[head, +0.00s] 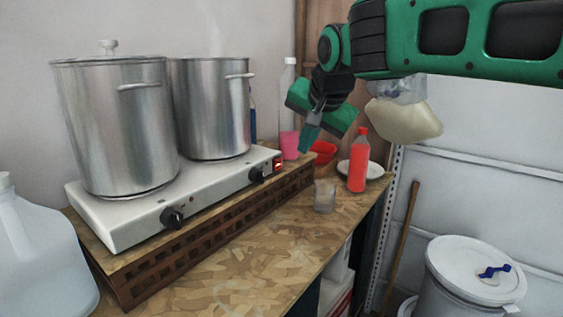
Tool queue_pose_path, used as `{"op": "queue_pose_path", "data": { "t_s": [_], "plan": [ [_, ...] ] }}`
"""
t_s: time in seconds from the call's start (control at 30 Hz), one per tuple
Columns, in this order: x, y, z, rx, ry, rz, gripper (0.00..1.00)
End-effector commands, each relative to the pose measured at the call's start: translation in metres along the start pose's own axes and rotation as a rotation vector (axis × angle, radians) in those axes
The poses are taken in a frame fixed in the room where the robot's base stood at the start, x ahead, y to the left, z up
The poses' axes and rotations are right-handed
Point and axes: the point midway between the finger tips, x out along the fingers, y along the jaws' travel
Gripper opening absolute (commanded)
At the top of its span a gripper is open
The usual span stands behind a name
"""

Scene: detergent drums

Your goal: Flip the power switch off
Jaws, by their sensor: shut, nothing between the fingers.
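The power switch (278,164) is a small red rocker on the right end of the front face of the white two-burner hotplate (118,228). It shows bright red; I cannot tell which way it is tipped. My gripper (305,146) is shut and empty. Its green fingertips point down and left, in the picture just above and to the right of the switch. I cannot tell the exact gap in depth, but no contact shows.
Two steel pots (116,125) stand on the hotplate, which sits on a slatted wooden riser (205,230). A red bottle (359,160), a clear glass (325,196), a white plate (374,170) and a red dish (322,150) stand right of it. A jug (38,250) is front left.

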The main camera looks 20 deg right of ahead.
Motion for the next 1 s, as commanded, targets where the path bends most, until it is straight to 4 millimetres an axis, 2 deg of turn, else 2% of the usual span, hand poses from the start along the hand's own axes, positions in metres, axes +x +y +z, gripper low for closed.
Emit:
{"op": "queue_pose_path", "data": {
  "t_s": [0.27,0.37,0.83,1.0],
  "plan": [
    [0.008,0.0,0.001,-0.002,-0.003,0.003,0.0],
    [0.02,0.001,0.002,-0.002,-0.004,0.005,0.0],
    [0.105,0.0,0.002,-0.003,-0.004,0.004,0.0],
    [0.112,-0.024,0.0,-0.003,-0.002,0.001,0.0]
  ]
}}
